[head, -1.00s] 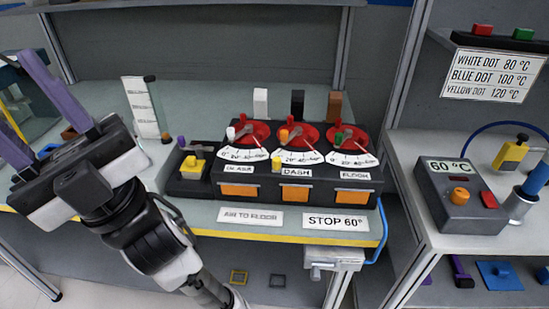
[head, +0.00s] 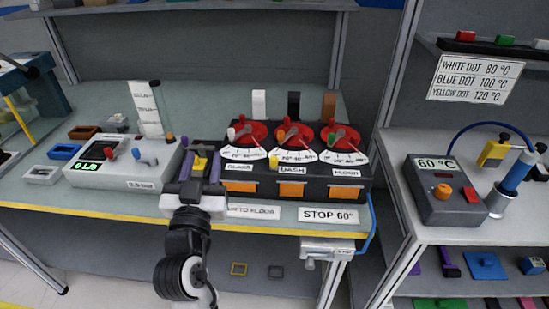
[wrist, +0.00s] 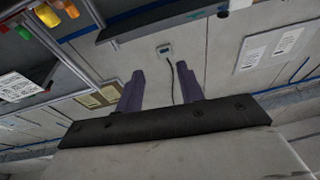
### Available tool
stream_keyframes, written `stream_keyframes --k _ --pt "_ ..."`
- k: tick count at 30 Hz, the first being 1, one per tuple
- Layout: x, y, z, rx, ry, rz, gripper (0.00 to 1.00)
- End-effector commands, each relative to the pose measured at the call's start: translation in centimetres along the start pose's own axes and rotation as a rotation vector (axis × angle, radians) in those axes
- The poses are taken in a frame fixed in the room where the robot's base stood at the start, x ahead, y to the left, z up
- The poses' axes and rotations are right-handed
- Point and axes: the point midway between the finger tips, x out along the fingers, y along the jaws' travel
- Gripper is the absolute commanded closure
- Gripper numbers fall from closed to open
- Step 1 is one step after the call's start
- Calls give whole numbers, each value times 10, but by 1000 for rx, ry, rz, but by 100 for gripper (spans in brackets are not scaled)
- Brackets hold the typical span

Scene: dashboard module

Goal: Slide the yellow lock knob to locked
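A white scale-like box (head: 130,165) stands close on the left. Red dials and levers (head: 295,137) stand close on the right. A grey 60 °C box (head: 440,190) is on the right-hand table.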

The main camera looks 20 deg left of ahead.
Motion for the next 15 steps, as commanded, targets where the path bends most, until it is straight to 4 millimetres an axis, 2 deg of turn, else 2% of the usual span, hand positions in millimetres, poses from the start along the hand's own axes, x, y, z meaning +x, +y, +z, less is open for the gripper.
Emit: stream_keyframes --k 1,3,6,10,15 --pt "-6 20 20 -25 -80 89 62" --pt "-15 47 42 -50 -156 204 62" --pt "-28 73 59 -70 -214 318 62" --pt "-34 87 68 -79 -238 380 62" --pt "-28 91 73 -76 -236 386 62"
